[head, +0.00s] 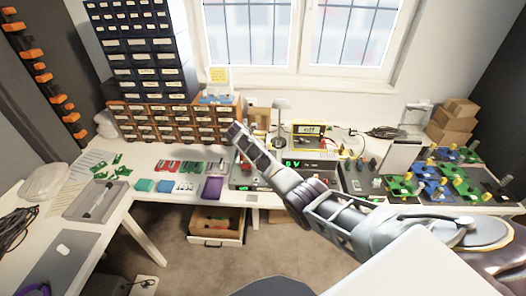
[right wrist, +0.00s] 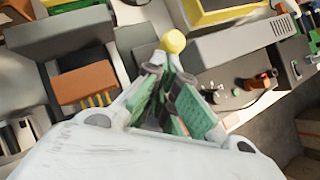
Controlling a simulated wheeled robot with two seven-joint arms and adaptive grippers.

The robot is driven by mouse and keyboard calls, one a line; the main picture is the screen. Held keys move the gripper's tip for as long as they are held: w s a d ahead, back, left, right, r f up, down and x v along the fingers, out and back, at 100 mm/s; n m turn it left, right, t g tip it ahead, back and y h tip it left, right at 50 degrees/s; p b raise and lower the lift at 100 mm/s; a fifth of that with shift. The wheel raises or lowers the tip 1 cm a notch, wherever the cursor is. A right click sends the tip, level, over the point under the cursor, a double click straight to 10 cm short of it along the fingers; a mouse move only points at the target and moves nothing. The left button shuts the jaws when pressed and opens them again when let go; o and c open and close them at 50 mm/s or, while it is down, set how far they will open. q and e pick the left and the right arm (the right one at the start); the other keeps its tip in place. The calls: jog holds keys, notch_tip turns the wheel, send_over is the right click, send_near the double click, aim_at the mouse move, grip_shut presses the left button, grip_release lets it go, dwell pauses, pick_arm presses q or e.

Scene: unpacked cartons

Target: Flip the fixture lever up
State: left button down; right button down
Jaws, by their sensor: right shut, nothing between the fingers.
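A round yellow knob (right wrist: 173,42), which looks like the end of the fixture lever, shows in the right wrist view just past my fingertips. Its shaft is hidden behind the fingers, and I cannot tell whether they touch it. My right gripper (head: 237,131) reaches across the middle of the bench in the head view. In the right wrist view my right gripper (right wrist: 163,72) has its green-padded fingers together, empty. In the head view I cannot pick out this knob near the gripper. My left gripper is not in view.
Drawer cabinets (head: 140,55) stand at the back left. A yellow-framed meter (head: 308,130) and a grey box with a green display (head: 293,164) sit near my right arm. Green and blue boards with yellow knobs (head: 408,177) lie at right. A purple bin (head: 212,188) is at the front edge.

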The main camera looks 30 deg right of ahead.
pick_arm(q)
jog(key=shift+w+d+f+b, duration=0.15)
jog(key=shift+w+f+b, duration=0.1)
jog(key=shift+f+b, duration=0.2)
pick_arm(e)
jog(key=shift+w+d+r+g+y, duration=0.25)
jog(key=shift+w+d+g+y, duration=0.2)
jog(key=shift+w+g+y, duration=0.35)
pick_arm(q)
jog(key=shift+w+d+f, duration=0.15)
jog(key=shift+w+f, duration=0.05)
pick_arm(e)
jog(key=shift+w+d, duration=0.25)
jog(key=shift+w, duration=0.1)
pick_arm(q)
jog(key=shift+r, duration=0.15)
pick_arm(e)
jog(key=shift+r, duration=0.2)
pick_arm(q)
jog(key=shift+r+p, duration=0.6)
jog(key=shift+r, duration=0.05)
pick_arm(e)
jog(key=shift+r, duration=0.55)
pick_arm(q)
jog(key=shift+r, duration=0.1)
pick_arm(e)
jog(key=shift+r, duration=0.15)
